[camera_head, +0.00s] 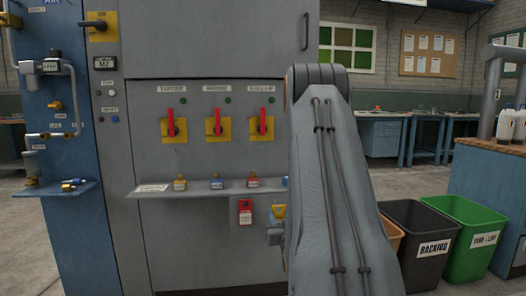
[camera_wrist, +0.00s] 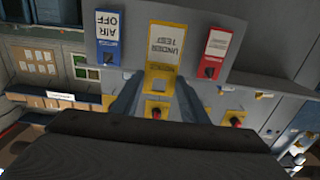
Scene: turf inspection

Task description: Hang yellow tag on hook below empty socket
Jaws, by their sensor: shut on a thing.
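My gripper (camera_wrist: 160,88) is shut on the yellow tag (camera_wrist: 163,50), which reads "UNDER TEST" and appears upside down in the wrist view. In the head view, the yellow tag (camera_head: 279,211) is just below the shelf edge, with my gripper (camera_head: 275,230) at its lower part. A red tag (camera_head: 245,212) hangs left of it; it also shows in the wrist view (camera_wrist: 216,50). A blue "AIR OFF" tag (camera_wrist: 108,38) is on the other side; my arm hides it in the head view. I cannot tell whether the yellow tag touches a hook, or which socket is empty.
The grey shelf (camera_head: 155,193) on the cabinet carries several small padlock-like items. Above it are three red switches (camera_head: 213,124) on yellow plates. A blue panel (camera_head: 70,215) stands left. Bins (camera_head: 420,245) and a workbench stand right. Floor is open at front left.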

